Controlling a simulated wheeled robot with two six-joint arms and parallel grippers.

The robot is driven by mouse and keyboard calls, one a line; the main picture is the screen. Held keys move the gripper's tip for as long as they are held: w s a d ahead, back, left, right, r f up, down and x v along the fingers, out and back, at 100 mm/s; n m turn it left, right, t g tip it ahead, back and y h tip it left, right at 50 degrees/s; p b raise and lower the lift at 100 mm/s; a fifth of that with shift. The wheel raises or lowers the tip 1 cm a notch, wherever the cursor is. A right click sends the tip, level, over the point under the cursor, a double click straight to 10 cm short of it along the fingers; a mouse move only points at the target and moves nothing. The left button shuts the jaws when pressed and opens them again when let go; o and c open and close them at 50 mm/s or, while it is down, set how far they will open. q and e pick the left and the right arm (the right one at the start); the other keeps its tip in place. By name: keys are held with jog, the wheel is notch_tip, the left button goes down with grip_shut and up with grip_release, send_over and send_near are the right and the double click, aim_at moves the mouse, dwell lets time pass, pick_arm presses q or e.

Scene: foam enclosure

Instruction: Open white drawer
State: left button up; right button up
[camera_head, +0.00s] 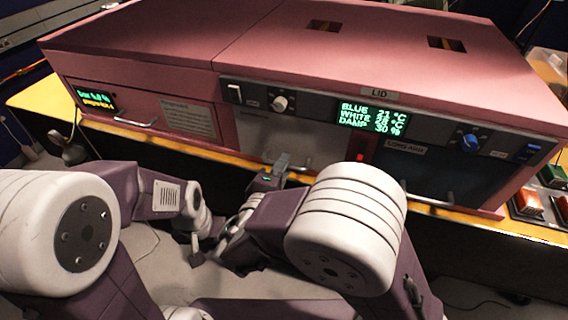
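The white drawer (300,138) is the pale front panel in the middle of the pink machine, below the control strip. It looks flush with the machine's front. Its lower edge and handle are partly hidden by my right gripper (284,162). That gripper is at the panel's lower edge, by the handle; I cannot tell whether its fingers are around the handle or shut. My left gripper (196,254) hangs low in front of the table, pointing down and away from the drawer; its fingers are too small to judge.
A dark blue drawer (450,172) with a bar handle is to the right, and a pink drawer with a small handle (136,122) to the left. A display (371,118) sits above. The yellow table edge (470,213) runs along the front.

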jog(key=shift+x, duration=0.85)
grip_shut()
dwell(0.8)
